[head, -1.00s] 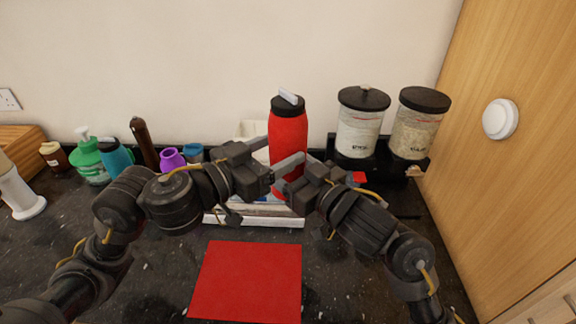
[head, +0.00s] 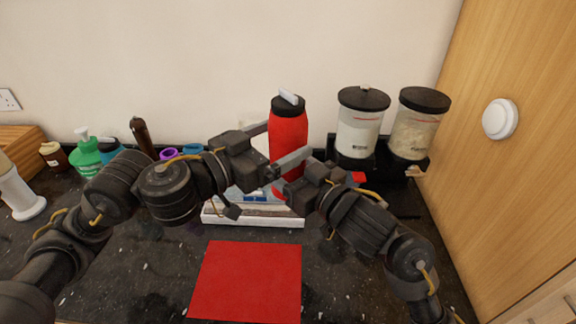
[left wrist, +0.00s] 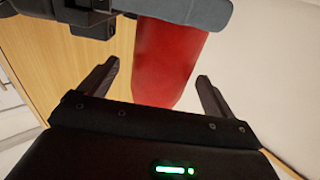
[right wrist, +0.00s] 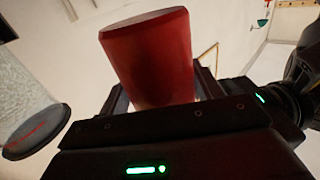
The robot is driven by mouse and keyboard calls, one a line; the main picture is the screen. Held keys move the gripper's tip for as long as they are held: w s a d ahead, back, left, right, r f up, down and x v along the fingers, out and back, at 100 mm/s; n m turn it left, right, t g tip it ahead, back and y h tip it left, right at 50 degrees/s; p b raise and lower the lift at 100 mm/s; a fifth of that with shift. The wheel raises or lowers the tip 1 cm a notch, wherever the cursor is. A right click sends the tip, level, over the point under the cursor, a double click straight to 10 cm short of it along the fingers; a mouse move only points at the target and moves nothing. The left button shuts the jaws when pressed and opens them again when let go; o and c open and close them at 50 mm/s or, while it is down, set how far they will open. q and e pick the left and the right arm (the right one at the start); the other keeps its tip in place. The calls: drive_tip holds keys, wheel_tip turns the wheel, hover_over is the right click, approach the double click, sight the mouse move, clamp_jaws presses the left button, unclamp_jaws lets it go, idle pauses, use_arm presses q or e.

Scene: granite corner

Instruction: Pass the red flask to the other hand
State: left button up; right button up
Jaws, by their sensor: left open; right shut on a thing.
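The red flask (head: 288,131) with a black lid stands upright in the middle of the head view, above the counter. My right gripper (right wrist: 163,88) is shut on it, with the flask between its fingers; the flask hides part of these fingers in the head view. My left gripper (head: 285,145) is open, its fingers either side of the flask at about mid-height, one in front and one behind. In the left wrist view the flask (left wrist: 168,60) shows between the two spread fingers, with gaps on both sides. It also shows in the right wrist view (right wrist: 150,55).
A red mat (head: 247,282) lies on the dark counter in front. Two black-lidded jars (head: 360,130) stand right, by a wooden cabinet (head: 510,190). A green bottle (head: 85,158) and other bottles stand left. A white-edged box (head: 255,216) lies beneath the grippers.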

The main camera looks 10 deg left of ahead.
sight(286, 96)
use_arm(q)
drive_tip(key=shift+a+r, duration=0.1)
drive_tip(key=shift+r, duration=3.85)
